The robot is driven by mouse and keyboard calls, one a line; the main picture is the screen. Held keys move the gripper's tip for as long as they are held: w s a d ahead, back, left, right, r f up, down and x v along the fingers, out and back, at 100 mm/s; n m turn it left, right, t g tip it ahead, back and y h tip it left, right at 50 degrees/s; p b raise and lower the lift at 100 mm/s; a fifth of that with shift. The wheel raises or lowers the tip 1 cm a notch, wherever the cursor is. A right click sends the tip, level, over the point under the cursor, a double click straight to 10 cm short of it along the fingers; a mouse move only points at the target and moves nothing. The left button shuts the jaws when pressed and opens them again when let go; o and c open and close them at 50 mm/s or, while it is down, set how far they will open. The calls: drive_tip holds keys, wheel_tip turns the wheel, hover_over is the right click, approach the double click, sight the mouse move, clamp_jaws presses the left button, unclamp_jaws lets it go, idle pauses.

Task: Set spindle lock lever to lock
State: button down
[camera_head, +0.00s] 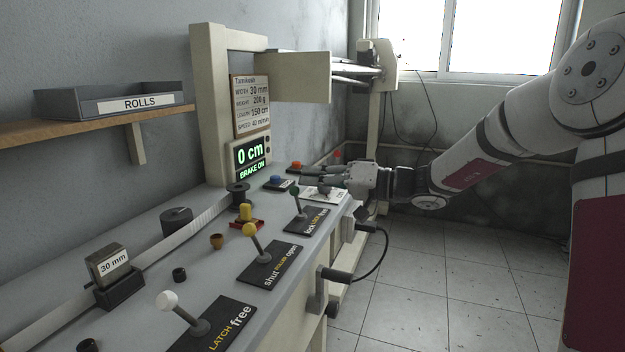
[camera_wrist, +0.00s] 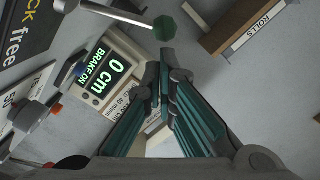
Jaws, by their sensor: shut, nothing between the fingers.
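The spindle lock lever has a dark green knob (camera_head: 295,190) on a thin rod. It rises from a black plate (camera_head: 318,222) whose lettering includes "LOCK" and "free". The lever stands nearly upright with a slight lean to the left; I cannot tell its exact setting. In the wrist view the green knob (camera_wrist: 164,29) is just beyond my fingertips, with its rod running to the upper left. My gripper (camera_head: 306,179) comes in from the right beside the knob. Its teal fingers (camera_wrist: 164,75) are shut and empty. I cannot tell whether they touch the knob.
Nearer on the bench are a yellow-knobbed lever (camera_head: 250,230) and a white-knobbed lever (camera_head: 168,302). Behind are red (camera_head: 296,166) and blue (camera_head: 278,181) buttons and a display (camera_head: 252,157) reading "0 cm BRAKE ON". A black-handled crank (camera_head: 336,275) is on the bench's front side.

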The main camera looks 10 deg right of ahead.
drive_tip(key=s+d+r+p, duration=0.1)
drive_tip(key=s+d, duration=0.1)
drive_tip(key=d, duration=0.3)
drive_tip(key=s+d+r+p, duration=0.1)
drive_tip(key=d, duration=0.4)
drive_tip(key=shift+s+d+r, duration=0.25)
drive_tip(key=shift+s+d, duration=0.05)
drive_tip(key=shift+s, duration=0.05)
